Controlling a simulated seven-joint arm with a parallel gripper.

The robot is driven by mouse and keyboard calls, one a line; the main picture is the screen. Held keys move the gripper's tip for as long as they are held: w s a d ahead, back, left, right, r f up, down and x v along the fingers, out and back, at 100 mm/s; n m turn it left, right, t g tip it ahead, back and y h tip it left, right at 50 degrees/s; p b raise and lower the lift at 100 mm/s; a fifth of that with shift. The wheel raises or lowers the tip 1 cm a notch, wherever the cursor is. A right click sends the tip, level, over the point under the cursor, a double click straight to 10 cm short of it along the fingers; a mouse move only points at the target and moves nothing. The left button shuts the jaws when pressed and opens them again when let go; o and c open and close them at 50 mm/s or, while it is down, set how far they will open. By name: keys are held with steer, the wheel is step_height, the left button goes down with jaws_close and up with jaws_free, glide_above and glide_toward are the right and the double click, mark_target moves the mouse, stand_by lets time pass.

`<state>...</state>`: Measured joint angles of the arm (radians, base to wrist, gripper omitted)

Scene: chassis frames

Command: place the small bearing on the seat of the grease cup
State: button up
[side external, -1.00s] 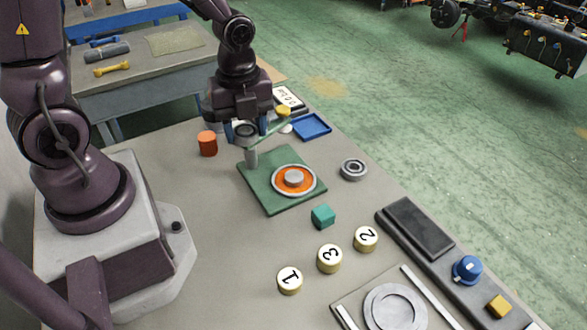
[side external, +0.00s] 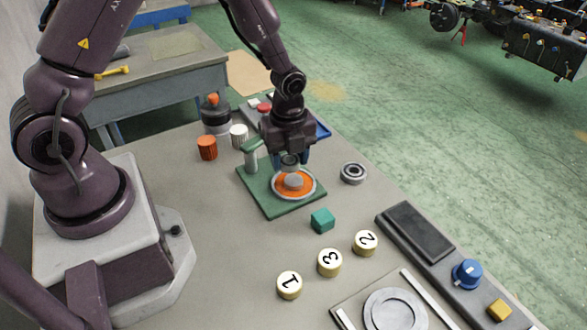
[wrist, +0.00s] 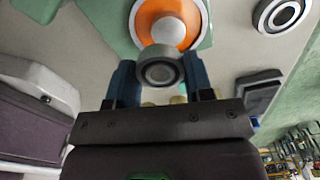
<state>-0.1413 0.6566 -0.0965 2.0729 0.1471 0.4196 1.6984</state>
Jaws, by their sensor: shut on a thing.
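My gripper (side external: 291,158) is shut on the small grey ring-shaped bearing (side external: 289,161) and holds it between blue fingers. The wrist view also shows the bearing (wrist: 160,71) between the fingertips. Below it is a round orange dish with a metal rim (side external: 279,189), which I take as the grease cup, on a green plate (side external: 268,203). A raised grey round seat (side external: 293,182) stands in its middle. The bearing appears just above the seat, overlapping it in the wrist view; I cannot tell whether they touch.
A green post (side external: 251,158) rises at the plate's back left corner, close to my gripper. Another bearing (side external: 353,173) lies to the right. A teal cube (side external: 322,220) and numbered round pieces (side external: 329,262) are in front. An orange cylinder (side external: 206,148) and white cap (side external: 239,136) stand behind left.

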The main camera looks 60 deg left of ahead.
mark_target(293, 179)
steer(key=shift+w+f, duration=0.5)
steer(key=shift+f, duration=0.1)
steer(key=shift+w+f, duration=0.1)
steer(key=shift+f, duration=1.45)
steer(key=shift+f, duration=0.1)
steer(key=o, duration=1)
steer(key=shift+c, duration=0.2)
